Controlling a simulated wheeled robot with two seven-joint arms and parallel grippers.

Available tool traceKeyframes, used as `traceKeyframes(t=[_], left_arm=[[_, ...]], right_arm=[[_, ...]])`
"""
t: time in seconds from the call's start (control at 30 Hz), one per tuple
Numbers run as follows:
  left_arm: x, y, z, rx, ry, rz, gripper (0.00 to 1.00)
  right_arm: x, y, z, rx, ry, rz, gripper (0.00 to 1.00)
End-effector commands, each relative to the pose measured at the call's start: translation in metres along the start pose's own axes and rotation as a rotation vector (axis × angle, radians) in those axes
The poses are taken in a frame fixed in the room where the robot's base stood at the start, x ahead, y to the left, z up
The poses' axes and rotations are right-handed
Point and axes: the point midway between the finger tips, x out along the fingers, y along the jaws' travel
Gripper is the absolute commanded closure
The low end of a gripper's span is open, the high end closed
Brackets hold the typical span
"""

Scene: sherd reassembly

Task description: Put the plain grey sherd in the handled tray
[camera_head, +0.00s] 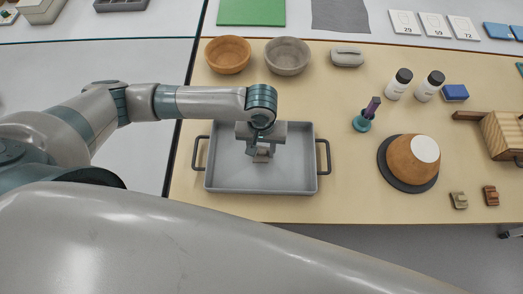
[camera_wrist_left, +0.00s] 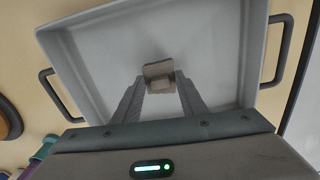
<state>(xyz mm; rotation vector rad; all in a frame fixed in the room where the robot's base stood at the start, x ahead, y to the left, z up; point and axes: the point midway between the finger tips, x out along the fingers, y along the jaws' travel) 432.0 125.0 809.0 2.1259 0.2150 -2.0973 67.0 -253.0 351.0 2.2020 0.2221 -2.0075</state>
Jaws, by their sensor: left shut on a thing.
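The grey handled tray (camera_head: 225,178) lies on the beige table, with a dark handle at each end. It fills much of the left wrist view (camera_wrist_left: 100,62). My left gripper (camera_head: 261,153) is over the inside of the tray, pointing down. Its fingers (camera_wrist_left: 161,88) are shut on a small grey-brown sherd (camera_wrist_left: 158,70). The sherd also shows in the head view (camera_head: 262,157), partly hidden by the gripper. I cannot tell whether it touches the tray floor. My right gripper is not in view.
Two bowls, brown (camera_head: 228,54) and grey (camera_head: 288,56), stand behind the tray. To the right are a brown bowl with a white patch (camera_head: 408,162) on a dark disc, two white bottles (camera_head: 399,84), and two small sherds, tan (camera_head: 459,200) and reddish (camera_head: 491,195).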

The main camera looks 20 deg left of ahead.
Motion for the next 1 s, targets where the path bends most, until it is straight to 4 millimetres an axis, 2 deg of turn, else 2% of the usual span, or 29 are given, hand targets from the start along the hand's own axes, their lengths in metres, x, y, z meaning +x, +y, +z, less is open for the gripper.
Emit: traceKeyframes(t=[0.2, 0.57, 0.6, 0.67, 1.0], left_arm=[[0.02, 0.0, 0.0, 0.0, 0.0, -0.001, 0.84], [0.023, 0.0, 0.001, 0.001, 0.0, 0.0, 0.84], [0.023, 0.0, 0.001, 0.001, 0.0, 0.0, 0.6], [0.023, 0.0, 0.0, 0.001, 0.0, 0.0, 0.45], [0.023, 0.0, 0.0, 0.001, 0.001, 0.0, 0.43]], right_arm=[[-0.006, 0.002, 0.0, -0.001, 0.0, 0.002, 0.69], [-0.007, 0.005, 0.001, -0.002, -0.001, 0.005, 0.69], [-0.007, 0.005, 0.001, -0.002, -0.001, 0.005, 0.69], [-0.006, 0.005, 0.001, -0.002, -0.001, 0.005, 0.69], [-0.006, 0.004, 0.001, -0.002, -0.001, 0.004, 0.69]])
